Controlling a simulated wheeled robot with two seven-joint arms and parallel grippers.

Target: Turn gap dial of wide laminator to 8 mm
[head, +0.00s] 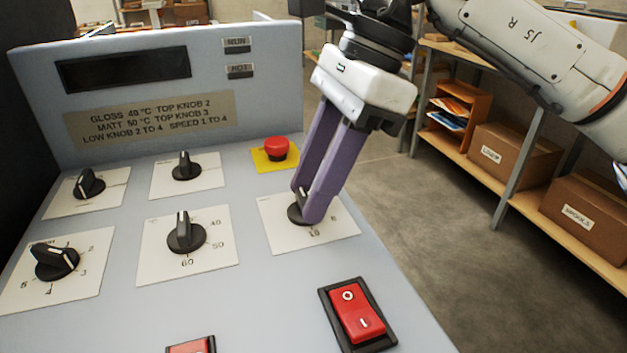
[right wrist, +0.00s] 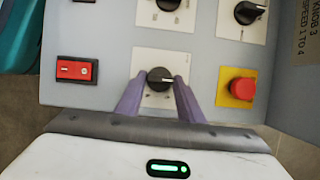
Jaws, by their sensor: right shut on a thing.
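The gap dial is a black knob (head: 295,213) on a white scale plate (head: 337,222) at the right of the laminator's sloped panel. In the head view the fingers hide most of it, and only a few numbers show, including what looks like 10. My right gripper (head: 310,205) reaches down from above with its purple fingers shut on this knob. In the right wrist view the knob (right wrist: 160,79) sits between the two fingertips (right wrist: 156,82). The pointer's exact reading cannot be told. My left gripper is not in view.
A red emergency button (head: 277,148) on a yellow base stands just behind the dial. A red rocker switch (head: 357,312) is in front. Several other black knobs (head: 186,235) are to the left. Shelves with boxes (head: 507,154) stand beyond the panel at right.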

